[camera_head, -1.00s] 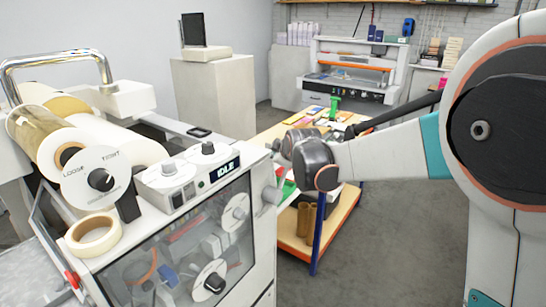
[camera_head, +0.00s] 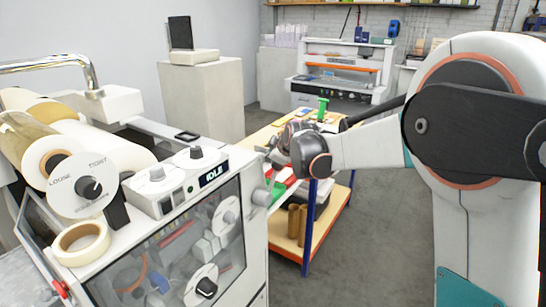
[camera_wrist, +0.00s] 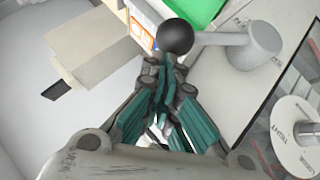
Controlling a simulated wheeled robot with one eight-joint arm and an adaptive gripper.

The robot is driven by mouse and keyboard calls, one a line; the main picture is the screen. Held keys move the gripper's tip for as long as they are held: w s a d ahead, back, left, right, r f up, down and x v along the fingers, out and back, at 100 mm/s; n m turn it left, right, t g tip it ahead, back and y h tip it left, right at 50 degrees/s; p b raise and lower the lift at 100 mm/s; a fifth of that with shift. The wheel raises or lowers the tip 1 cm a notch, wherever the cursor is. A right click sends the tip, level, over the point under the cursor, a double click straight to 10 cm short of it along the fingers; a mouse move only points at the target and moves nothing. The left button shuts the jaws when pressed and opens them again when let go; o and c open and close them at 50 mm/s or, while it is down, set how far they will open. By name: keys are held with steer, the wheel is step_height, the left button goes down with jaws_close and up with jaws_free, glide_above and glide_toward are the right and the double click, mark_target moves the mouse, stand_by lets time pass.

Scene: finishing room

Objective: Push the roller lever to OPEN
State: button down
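The roller lever shows in the wrist view as a pale grey arm with a black ball knob (camera_wrist: 175,37) at its left end and a round grey hub (camera_wrist: 262,42) at its right. In the head view the grey hub (camera_head: 262,197) sticks out of the machine's right end; the knob is not clear there. My gripper (camera_wrist: 166,66) has its teal-lined fingers drawn together, with nothing visible between them. The fingertips lie just below the knob in the picture; I cannot tell whether they touch it. In the head view my gripper (camera_head: 272,150) is partly hidden by my wrist.
The machine (camera_head: 170,240) has a display reading IDLE (camera_head: 214,173), a LOOSE/TIGHT dial (camera_head: 90,188) and a tape roll (camera_head: 82,243). A cart (camera_head: 285,246) with a green item (camera_head: 322,108) stands just beyond my gripper. Grey floor is open at right.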

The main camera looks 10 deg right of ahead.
steer(key=s+r+p, duration=0.3)
steer(key=s+r, duration=0.5)
steer(key=r, duration=0.2)
steer(key=shift+s+d, duration=0.3)
steer(key=shift+s, duration=0.05)
steer(key=shift+f, duration=0.1)
steer(key=s+d+f+m+g+h+b, duration=0.1)
steer(key=s+d+f+m+b, duration=0.2)
steer(key=s+f, duration=0.4)
steer(key=s+d+f+m+g+b, duration=0.1)
steer(key=s+d+f+m+b, duration=0.3)
steer(key=s, duration=1.3)
steer(key=s+d+f+m+g+h+b, duration=0.1)
steer(key=s+d+f+m+b, duration=0.3)
steer(key=s+f, duration=0.8)
steer(key=s+m+b, duration=0.1)
steer(key=m+b, duration=0.1)
steer(key=b, duration=0.1)
steer(key=shift+f+h+b, duration=0.15)
steer(key=shift+h+b, duration=0.15)
steer(key=shift+b, duration=0.05)
